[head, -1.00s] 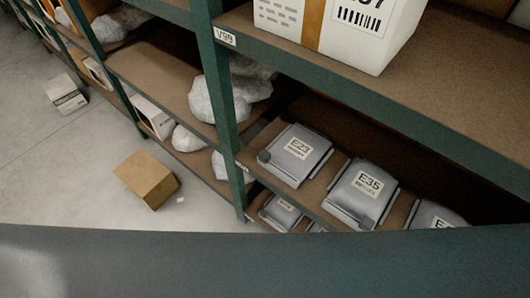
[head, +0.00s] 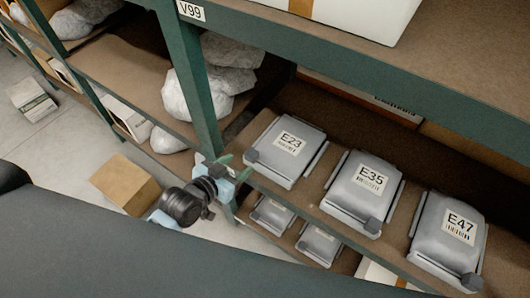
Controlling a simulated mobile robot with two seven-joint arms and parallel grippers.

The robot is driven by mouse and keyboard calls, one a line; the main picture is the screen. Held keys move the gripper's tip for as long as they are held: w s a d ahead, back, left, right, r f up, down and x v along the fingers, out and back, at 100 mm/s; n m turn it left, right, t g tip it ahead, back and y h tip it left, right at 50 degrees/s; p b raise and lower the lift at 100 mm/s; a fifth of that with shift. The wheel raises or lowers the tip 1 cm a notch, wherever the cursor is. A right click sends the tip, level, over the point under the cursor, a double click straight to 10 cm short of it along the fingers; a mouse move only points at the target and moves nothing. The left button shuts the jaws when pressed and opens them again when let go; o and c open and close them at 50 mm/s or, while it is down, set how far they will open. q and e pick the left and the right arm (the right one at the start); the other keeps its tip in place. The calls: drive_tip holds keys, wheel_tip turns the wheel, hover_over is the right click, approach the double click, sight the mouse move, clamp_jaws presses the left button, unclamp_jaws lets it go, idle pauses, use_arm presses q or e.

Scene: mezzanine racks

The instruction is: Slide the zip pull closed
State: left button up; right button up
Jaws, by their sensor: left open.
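Three grey cases lie in a row on the brown shelf, labelled E23 (head: 312,138), E35 (head: 345,197) and E47 (head: 435,249). Each has raised strips along two sides and one small dark block that looks like a zip pull. The block on E23 (head: 251,155) is at its left corner, the one on E35 (head: 373,226) at its lower right corner, and the one on E47 (head: 471,282) at its lower right corner. My left gripper (head: 237,166), with green fingers, is open and empty just left of E23's block, beside the shelf post. Contact cannot be told. My right gripper is not in view.
A green rack post (head: 187,75) stands left of the cases. An upper shelf (head: 350,62) with a white box (head: 385,14) overhangs them. More grey cases (head: 272,215) lie below. Wrapped bundles (head: 190,95) fill the left bay. A cardboard box (head: 122,182) sits on the floor.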

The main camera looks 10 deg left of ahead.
sight(249, 157)
use_arm(q)
drive_tip(key=shift+w, duration=0.1)
drive_tip(key=shift+b+x, duration=0.35)
drive_tip(key=shift+x, duration=3.5)
drive_tip(key=shift+r, duration=0.1)
drive_tip(key=shift+d, duration=0.1)
clamp_jaws()
